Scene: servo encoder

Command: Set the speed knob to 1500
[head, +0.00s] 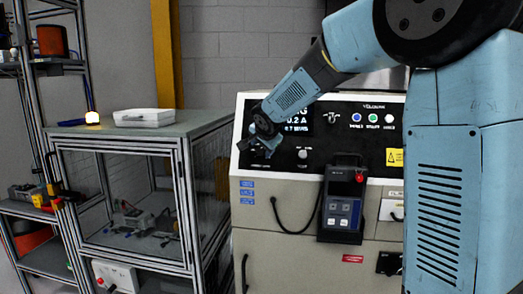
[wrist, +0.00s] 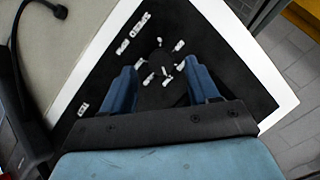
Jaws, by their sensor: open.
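The dark speed knob (wrist: 159,60) sits on the black sloped panel (wrist: 125,62) in the wrist view, with white printed marks around it. It is dark on dark, so its pointer setting cannot be read. My gripper (wrist: 160,70) is open, its two blue fingers to either side of the knob area; contact cannot be told. In the head view my gripper (head: 256,147) is at the left end of the console's panel (head: 330,140), and my gripper and wrist hide the knob.
A white knob (head: 302,154) and several coloured buttons (head: 372,118) are on the same panel. A handheld pendant (head: 342,205) with a red button hangs at the console front, its cable (head: 290,228) looping left. A glazed cabinet (head: 130,200) stands to the left.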

